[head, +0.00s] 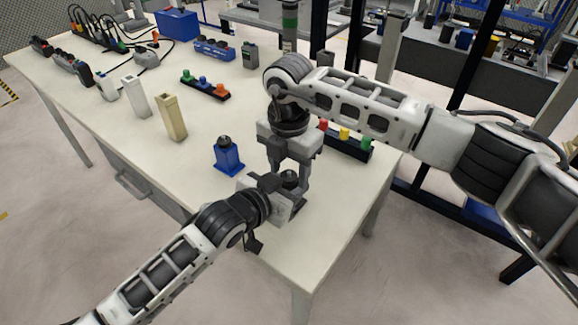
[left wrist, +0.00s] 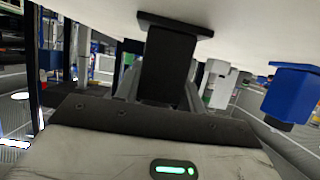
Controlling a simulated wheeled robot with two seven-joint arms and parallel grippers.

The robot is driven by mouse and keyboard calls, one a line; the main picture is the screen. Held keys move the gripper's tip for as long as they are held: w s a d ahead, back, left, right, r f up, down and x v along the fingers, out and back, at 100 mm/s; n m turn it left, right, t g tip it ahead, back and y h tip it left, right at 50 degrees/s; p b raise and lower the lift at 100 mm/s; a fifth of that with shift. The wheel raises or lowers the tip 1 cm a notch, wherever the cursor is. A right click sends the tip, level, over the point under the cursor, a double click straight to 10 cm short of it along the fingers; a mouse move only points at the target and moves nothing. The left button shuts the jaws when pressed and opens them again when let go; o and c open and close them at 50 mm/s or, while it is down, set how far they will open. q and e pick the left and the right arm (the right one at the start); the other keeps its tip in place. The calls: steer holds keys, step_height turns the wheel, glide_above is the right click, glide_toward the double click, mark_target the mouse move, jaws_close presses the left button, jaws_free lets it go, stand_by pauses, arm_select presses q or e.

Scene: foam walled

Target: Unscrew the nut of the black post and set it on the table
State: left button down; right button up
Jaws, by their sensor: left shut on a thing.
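The black post (left wrist: 168,62) stands on its black base plate on the table and fills the middle of the upside-down left wrist view. My left gripper (head: 279,197) is shut on the black post, low near the table's front right. The dark nut (head: 290,177) shows at the top of the post in the head view. My right gripper (head: 291,172) points down from above, with its fingers around the nut's height. The arm hides part of it, and I cannot tell whether the fingers touch the nut.
A blue post (head: 228,158) with a dark nut stands left of the grippers. Beige (head: 172,120) and white posts (head: 135,97) stand farther left. A rack with red, yellow and green pieces (head: 345,143) lies behind my right gripper. The table's front right corner (head: 303,270) is bare.

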steer(key=shift+r, duration=0.1)
steer(key=shift+r, duration=2.2)
arm_select(q)
steer(key=c, duration=0.8)
jaws_free()
steer(key=shift+o, duration=0.2)
